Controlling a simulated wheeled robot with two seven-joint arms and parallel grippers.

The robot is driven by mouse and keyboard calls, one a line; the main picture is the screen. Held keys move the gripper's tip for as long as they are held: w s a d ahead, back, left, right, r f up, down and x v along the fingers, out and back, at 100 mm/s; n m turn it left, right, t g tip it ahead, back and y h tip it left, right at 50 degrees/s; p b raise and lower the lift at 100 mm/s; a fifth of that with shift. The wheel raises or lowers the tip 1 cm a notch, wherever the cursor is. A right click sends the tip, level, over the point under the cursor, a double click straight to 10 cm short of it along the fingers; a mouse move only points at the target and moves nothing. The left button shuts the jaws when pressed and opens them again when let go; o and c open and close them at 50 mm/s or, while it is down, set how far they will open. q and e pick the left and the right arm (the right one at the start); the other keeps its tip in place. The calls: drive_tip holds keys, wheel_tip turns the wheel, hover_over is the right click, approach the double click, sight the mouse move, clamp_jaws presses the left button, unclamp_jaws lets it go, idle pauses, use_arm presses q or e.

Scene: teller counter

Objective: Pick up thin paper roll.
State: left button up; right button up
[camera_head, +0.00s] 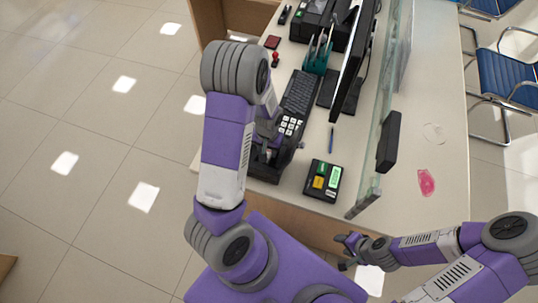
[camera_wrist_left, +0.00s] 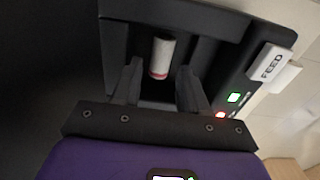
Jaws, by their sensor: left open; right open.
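The thin paper roll (camera_wrist_left: 161,57) is a small white cylinder with a reddish band near its lower end. It sits in the recess of a black printer-like device (camera_wrist_left: 222,30) in the left wrist view. My left gripper (camera_wrist_left: 160,85) is open, with one finger on each side of the roll's lower end; gaps show, and I see no clear contact. In the head view the left gripper (camera_head: 267,150) points down at the black device, and I cannot make out the roll there. My right gripper (camera_head: 344,252) is open and empty off the counter's front edge.
The device has a FEED label (camera_wrist_left: 272,65) and green and red lights. On the counter (camera_head: 445,130) are a keypad (camera_head: 291,126), a keyboard (camera_head: 300,92), a black box with coloured pads (camera_head: 323,181), a pen (camera_head: 331,138), a monitor (camera_head: 354,65) and a glass screen (camera_head: 372,170).

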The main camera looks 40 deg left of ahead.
use_arm(q)
wheel_tip(320, 180, down, 5)
drive_tip(key=shift+a+r, duration=0.15)
drive_tip(key=shift+r, duration=0.05)
drive_tip(key=shift+w, duration=0.1)
clamp_jaws()
